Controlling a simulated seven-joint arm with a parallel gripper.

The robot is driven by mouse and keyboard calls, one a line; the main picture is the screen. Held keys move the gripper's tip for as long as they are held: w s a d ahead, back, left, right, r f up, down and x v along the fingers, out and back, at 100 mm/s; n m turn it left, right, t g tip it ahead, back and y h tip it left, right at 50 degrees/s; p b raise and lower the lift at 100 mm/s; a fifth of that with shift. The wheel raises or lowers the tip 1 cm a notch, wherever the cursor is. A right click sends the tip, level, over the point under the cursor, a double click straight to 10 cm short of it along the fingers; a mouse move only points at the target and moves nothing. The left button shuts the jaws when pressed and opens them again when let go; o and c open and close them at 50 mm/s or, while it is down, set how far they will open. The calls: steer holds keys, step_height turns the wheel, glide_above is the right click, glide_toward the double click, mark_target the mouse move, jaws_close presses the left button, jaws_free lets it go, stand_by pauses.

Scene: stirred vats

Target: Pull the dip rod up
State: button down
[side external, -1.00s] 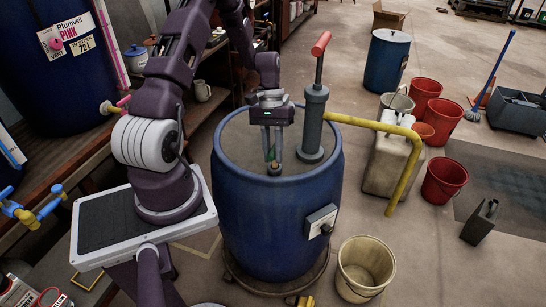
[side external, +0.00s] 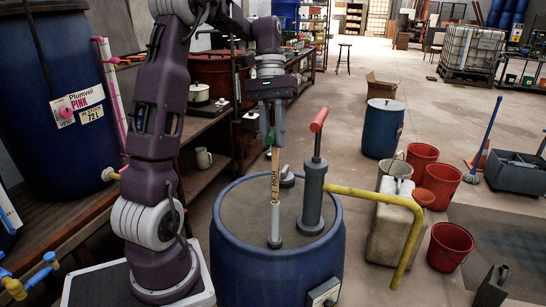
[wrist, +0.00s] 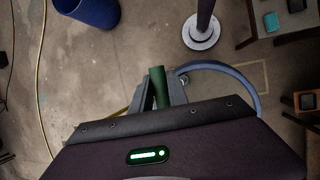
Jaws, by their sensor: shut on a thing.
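The dip rod (side external: 275,190) stands upright over the blue vat (side external: 240,265) in the side view. It is pale, with dark marked bands and lettering, and its lower end is at a grey collar in the vat's lid (side external: 250,205). My gripper (side external: 271,140) is shut on the rod's green top, well above the lid. The green top (wrist: 158,86) also shows between the fingers in the wrist view. Whether any rod remains inside the vat is hidden.
A grey hand pump (side external: 313,195) with a red handle and a yellow pipe (side external: 385,198) stands on the lid, right of the rod. A shelf bench (side external: 205,150) is behind left. Red buckets (side external: 450,243) and a pale canister (side external: 388,220) stand on the floor to the right.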

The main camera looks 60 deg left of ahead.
steer(key=shift+r, duration=0.85)
steer(key=c, duration=1.3)
jaws_free()
steer(key=v, duration=0.7)
